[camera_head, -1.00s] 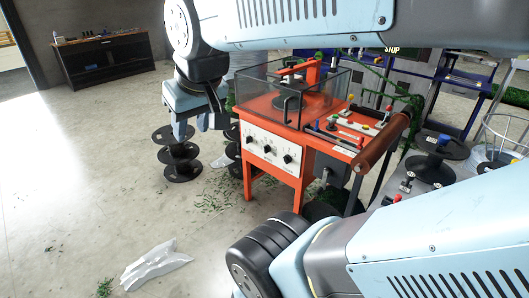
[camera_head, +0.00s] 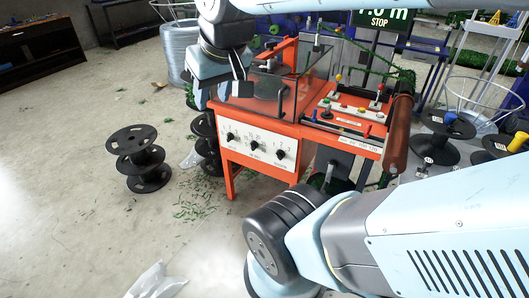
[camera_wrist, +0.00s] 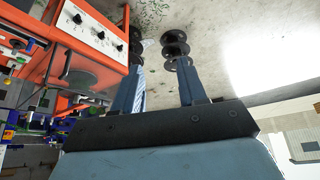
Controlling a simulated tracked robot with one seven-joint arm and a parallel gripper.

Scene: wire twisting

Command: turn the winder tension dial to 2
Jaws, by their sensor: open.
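The orange winder machine (camera_head: 312,172) has a white front panel (camera_head: 241,157) with three black dials in a row: left (camera_head: 231,137), middle (camera_head: 253,146) and right (camera_head: 280,154). Numbers are printed above them, with 1, 2, 3 apparently over the right dial. The name labels and exact pointer settings are too small to read surely. In the wrist view, the panel (camera_wrist: 88,30) is at upper left, off to one side of my fingers. My gripper (camera_head: 222,92) hangs by the machine's upper left corner, above and left of the dials. Its fingers (camera_wrist: 160,88) are apart and empty.
A clear guard box (camera_head: 310,80) and a control deck (camera_head: 350,112) top the machine. A black spool stack (camera_head: 138,160) stands left, another (camera_head: 207,145) beside the machine's left leg. A plastic bag (camera_head: 155,283) lies in front. Floor at left is mostly free.

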